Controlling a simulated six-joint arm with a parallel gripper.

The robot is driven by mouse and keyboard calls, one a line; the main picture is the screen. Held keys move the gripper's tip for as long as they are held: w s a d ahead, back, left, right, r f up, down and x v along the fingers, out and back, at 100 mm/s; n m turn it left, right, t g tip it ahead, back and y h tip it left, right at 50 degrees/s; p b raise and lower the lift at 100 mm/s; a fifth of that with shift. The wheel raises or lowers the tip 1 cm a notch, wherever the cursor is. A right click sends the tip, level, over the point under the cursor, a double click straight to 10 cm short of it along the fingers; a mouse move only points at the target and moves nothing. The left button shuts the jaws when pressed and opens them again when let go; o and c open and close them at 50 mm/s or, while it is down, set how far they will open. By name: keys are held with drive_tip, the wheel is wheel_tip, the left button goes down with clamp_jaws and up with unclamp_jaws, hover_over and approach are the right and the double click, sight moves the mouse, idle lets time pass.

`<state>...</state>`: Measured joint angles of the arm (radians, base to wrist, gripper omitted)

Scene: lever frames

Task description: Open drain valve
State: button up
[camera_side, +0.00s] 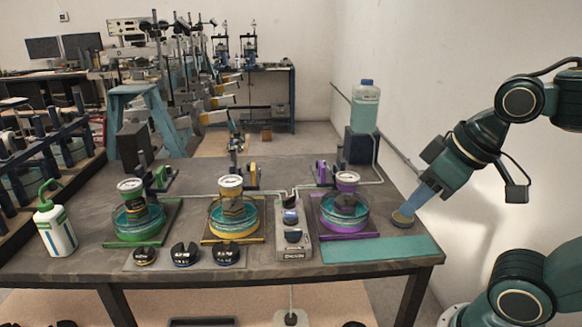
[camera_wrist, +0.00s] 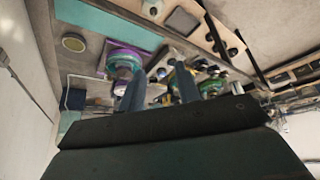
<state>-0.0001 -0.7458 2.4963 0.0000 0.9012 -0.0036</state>
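A pale grey control block (camera_side: 294,242) with dark knobs stands on the bench between the yellow and purple stations. Its label is too small to read for certain, and I cannot tell which part is the drain valve. My gripper (camera_side: 408,211) hangs at the bench's right end, fingers pointing down and left, well right of the block.
Three glass dishes with teal liquid stand on green (camera_side: 140,226), yellow (camera_side: 233,220) and purple (camera_side: 345,215) bases. A bottle (camera_side: 365,105) stands on a dark block behind. A teal mat (camera_side: 380,249) lies clear at the front right. A white squeeze bottle (camera_side: 54,228) stands left.

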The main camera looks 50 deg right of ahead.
drive_tip(key=n+g, duration=0.6)
drive_tip(key=n, duration=0.3)
hover_over(293, 230)
wheel_tip(293, 230, down, 3)
drive_tip(key=shift+f, duration=0.1)
wheel_tip(293, 230, down, 14)
drive_tip(key=shift+r, duration=0.1)
idle(0.4)
clamp_jaws()
